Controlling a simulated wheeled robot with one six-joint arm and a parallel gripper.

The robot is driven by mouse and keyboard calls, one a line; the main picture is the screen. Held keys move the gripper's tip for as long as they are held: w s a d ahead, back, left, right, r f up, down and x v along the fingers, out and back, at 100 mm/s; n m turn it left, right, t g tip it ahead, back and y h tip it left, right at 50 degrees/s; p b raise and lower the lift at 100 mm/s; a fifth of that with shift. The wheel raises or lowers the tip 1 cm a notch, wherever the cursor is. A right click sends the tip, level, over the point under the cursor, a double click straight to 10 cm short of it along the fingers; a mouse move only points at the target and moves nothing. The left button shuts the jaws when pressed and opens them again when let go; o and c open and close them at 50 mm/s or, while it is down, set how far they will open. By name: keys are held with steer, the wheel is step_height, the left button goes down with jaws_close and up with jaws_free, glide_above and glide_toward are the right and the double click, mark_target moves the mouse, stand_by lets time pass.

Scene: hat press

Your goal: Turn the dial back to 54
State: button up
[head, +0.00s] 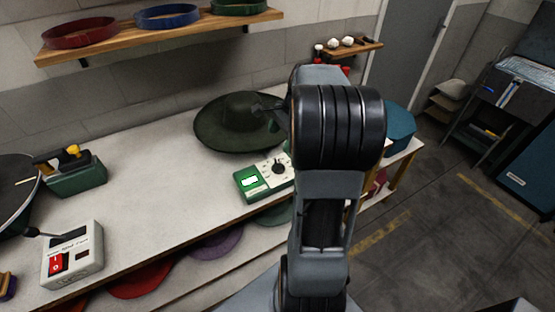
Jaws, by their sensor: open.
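A white box with a green front part (246,187) sits near the front edge of the bench. It has a small lit display whose reading is too small to make out. A black round dial (278,167) is on its top face; its setting cannot be read. My gripper (272,116) shows only as dark parts left of my arm's wrist, above the box and in front of the wide dark green hat (233,138). It is open and appears apart from the dial. My arm hides the box's right end and much of the gripper.
A white switch box (88,268) with a red rocker and a green iron-like tool (77,178) stand at the left of the bench (150,190). Coloured hat pieces lie on a shelf below. A wall shelf (160,35) holds hat bands. The middle of the bench is clear.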

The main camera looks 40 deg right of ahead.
mark_target(277, 164)
steer(key=d+f+m, duration=0.1)
steer(key=d+m, duration=0.2)
steer(key=d, duration=0.2)
steer(key=shift+m+y, duration=0.3)
steer(key=shift+y, duration=0.1)
steer(key=p+x, duration=0.1)
steer(key=x, duration=1.2)
steer(key=shift+w+a+f, duration=0.15)
steer(key=shift+w+f, duration=0.05)
steer(key=shift+f, duration=0.1)
steer(key=shift+c, duration=0.5)
steer(key=c, duration=0.8)
